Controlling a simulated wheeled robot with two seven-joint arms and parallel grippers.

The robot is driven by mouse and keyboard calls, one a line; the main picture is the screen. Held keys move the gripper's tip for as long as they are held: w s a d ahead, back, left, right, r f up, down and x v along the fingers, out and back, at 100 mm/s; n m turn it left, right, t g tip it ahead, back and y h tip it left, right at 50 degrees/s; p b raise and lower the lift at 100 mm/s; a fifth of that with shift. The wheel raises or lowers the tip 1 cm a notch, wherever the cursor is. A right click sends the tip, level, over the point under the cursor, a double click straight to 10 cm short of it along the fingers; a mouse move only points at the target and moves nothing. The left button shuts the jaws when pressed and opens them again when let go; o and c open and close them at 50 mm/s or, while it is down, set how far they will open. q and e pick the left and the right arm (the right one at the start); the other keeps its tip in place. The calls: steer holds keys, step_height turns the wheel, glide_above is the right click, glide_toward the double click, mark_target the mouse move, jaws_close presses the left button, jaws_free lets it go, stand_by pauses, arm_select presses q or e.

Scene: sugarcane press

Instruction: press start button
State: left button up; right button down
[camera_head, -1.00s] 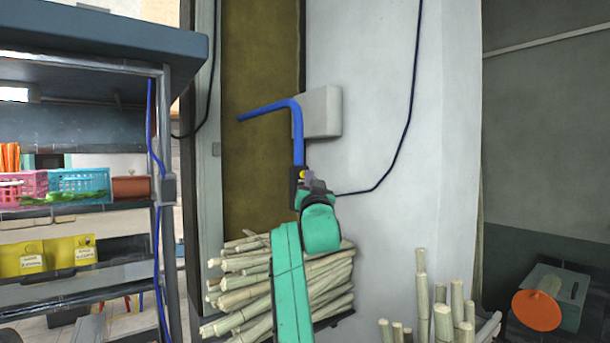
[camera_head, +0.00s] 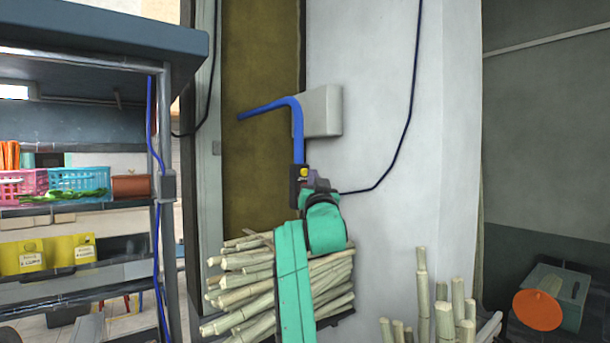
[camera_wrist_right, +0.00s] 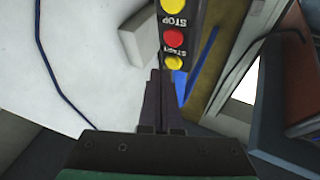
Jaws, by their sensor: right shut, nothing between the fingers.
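The dark control box (camera_head: 296,192) hangs from a bent blue pipe (camera_head: 298,135), with a yellow button (camera_head: 303,172) showing on its face. In the right wrist view, the box shows a red button (camera_wrist_right: 174,38), a yellow button (camera_wrist_right: 174,62) below it and another yellow one at the top edge. Upside-down labels read STOP (camera_wrist_right: 172,20) and START (camera_wrist_right: 173,50). My right gripper (camera_wrist_right: 162,74) is shut and empty, its tips right by the lower yellow button, close to the START label. I cannot tell if they touch. My left gripper is not in view.
A stack of cane (camera_head: 240,285) lies below the box, with upright canes (camera_head: 443,315) to the right. A dark cable (camera_head: 405,135) hangs along the white wall. A shelf with baskets (camera_head: 80,180) stands left. A grey box (camera_head: 322,110) is behind the pipe.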

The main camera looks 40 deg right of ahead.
steer(key=shift+s, duration=0.1)
steer(key=s+b, duration=0.2)
steer(key=s, duration=0.3)
steer(key=shift+w, duration=0.1)
stand_by(0.7)
